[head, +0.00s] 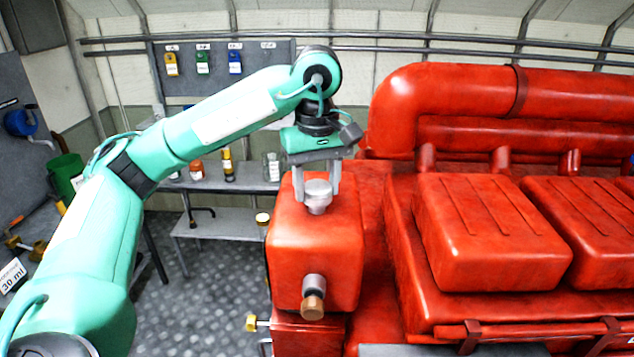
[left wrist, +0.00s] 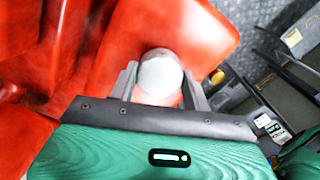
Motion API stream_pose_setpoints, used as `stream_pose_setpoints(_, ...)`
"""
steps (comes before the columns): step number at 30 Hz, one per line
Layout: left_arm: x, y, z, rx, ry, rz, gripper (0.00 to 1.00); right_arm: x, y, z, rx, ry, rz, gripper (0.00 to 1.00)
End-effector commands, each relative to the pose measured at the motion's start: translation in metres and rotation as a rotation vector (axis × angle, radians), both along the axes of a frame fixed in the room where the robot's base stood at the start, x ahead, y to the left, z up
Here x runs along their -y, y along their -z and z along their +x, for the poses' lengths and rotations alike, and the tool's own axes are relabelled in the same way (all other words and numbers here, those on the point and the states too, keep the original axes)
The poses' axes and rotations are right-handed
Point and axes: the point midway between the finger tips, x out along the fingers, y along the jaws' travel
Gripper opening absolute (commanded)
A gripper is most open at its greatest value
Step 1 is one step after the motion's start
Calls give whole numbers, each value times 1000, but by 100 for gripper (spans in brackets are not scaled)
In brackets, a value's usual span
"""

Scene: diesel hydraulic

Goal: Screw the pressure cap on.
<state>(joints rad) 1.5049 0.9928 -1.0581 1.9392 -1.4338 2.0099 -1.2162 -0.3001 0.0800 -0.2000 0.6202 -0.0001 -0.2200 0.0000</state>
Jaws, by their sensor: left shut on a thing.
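The pressure cap (head: 318,187) is a round silver-grey cap on top of a red box-shaped tank (head: 300,245). My left gripper (head: 317,200) points straight down over the tank with its two fingers on either side of the cap, shut on it. In the left wrist view the pale round cap (left wrist: 160,76) sits between the two grey fingers, above the red tank surface. A short grey neck shows below the cap; whether the threads are engaged cannot be told. My right gripper is not in view.
A brass-ended fitting (head: 313,300) sticks out of the tank's front. Red engine covers (head: 490,230) and a thick red pipe (head: 450,95) stand to the right. A shelf (head: 215,180) with small bottles is behind. A board (head: 222,68) with coloured tags hangs on the wall.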

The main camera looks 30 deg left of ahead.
Motion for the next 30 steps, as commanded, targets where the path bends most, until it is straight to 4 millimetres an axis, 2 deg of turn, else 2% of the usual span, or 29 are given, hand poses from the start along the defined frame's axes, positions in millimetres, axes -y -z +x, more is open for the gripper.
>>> stream_pose_setpoints(2,0,0,0,0,41,0,10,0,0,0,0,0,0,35)
stream_pose_setpoints(8,0,0,0,-1,57,-1,10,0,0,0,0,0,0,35)
stream_pose_setpoints(9,0,0,0,-1,56,-1,52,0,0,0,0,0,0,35)
stream_pose_setpoints(12,0,0,0,-1,55,-1,71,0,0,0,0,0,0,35)
stream_pose_setpoints(23,0,-2,0,0,53,0,73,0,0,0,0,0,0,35)
stream_pose_setpoints(30,0,-20,0,4,52,0,73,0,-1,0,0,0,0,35)
